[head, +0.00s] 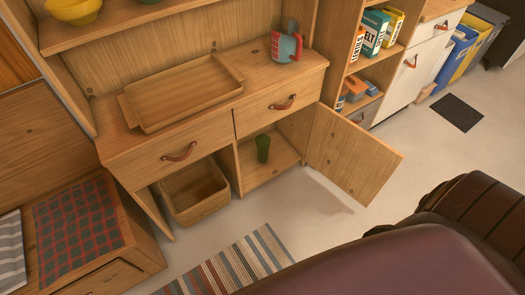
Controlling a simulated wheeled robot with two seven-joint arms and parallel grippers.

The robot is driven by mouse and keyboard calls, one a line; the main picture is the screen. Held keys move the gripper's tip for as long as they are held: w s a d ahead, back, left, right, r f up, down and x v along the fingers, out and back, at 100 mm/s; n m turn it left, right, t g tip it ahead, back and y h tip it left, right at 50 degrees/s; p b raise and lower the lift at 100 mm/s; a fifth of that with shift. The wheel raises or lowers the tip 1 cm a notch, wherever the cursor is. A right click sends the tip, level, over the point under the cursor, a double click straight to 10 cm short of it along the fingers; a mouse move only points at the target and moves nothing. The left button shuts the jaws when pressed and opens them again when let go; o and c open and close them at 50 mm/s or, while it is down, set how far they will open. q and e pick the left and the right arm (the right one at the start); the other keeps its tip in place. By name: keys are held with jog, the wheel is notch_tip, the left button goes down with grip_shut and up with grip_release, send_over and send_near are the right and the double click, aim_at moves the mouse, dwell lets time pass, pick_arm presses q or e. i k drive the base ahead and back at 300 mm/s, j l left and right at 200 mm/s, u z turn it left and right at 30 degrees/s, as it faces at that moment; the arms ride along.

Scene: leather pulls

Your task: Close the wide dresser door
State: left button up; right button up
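The wide dresser door (352,152) is light wood and stands swung open at the right of the dresser (140,137). It juts out over the floor from the right edge of the lower right compartment. That compartment (262,178) is open to view and holds a green cup (263,148). No handle shows on the face of the door turned to me. Neither of my grippers is in view.
Two drawers with leather pulls, left (180,152) and right (283,103), are shut above the compartments. A wicker basket (195,190) sits in the lower left compartment. A striped rug (235,265) lies in front. A brown padded form (485,215) and a smooth maroon surface fill the lower right.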

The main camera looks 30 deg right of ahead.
aim_at(359, 163)
jog(key=u, duration=0.25)
jog(key=l+u, duration=0.2)
jog(key=l, duration=0.3)
jog(key=k+l+u, duration=0.25)
jog(key=l, duration=0.2)
jog(key=l+u, duration=0.2)
jog(key=l, duration=0.3)
jog(key=k+l, duration=0.15)
jog(key=l, duration=0.3)
jog(key=k+l, duration=0.15)
jog(key=l, duration=0.35)
jog(key=k+l+u, duration=0.1)
jog(key=l, duration=0.35)
jog(key=k+l, duration=0.2)
jog(key=l, duration=0.3)
jog(key=k+l, duration=0.15)
jog(key=l, duration=0.3)
jog(key=k+l+u, duration=0.1)
jog(key=l, duration=0.35)
jog(key=k+l, duration=0.25)
jog(key=l, duration=0.2)
jog(key=k+l, duration=0.2)
jog(key=l, duration=0.25)
jog(key=i+u, duration=0.05)
